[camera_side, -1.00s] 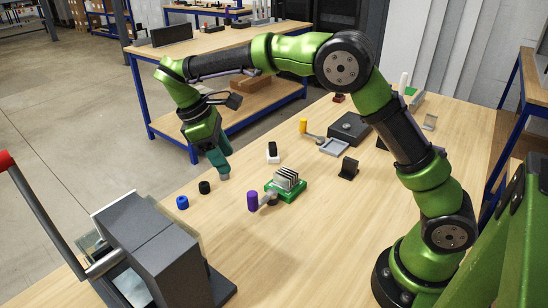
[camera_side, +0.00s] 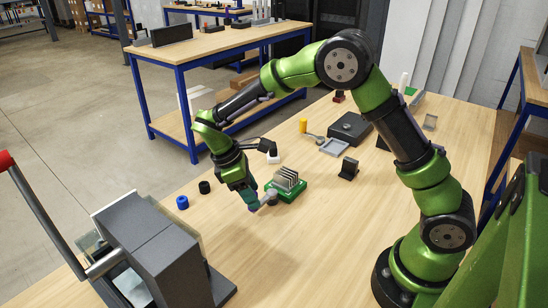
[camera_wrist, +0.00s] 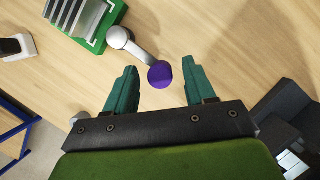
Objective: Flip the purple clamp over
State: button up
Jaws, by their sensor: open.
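The purple clamp (camera_wrist: 160,75) shows in the wrist view as a round purple end joined to a grey arm with a silver knob. The purple end lies between the two teal fingers of my gripper (camera_wrist: 159,66), with a gap on either side. My gripper is open and holds nothing. In the side view my gripper (camera_side: 252,206) points down at the clamp and hides most of its purple part. The clamp's grey arm (camera_side: 268,200) shows just to the right of the fingers.
A green holder with upright grey plates (camera_side: 286,183) stands close to the clamp's knob. A blue ring (camera_side: 182,202) and a black ring (camera_side: 204,187) lie to the left. A large grey press (camera_side: 155,250) stands at the front left.

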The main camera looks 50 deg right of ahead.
jog(key=shift+x, duration=1.5)
grip_shut()
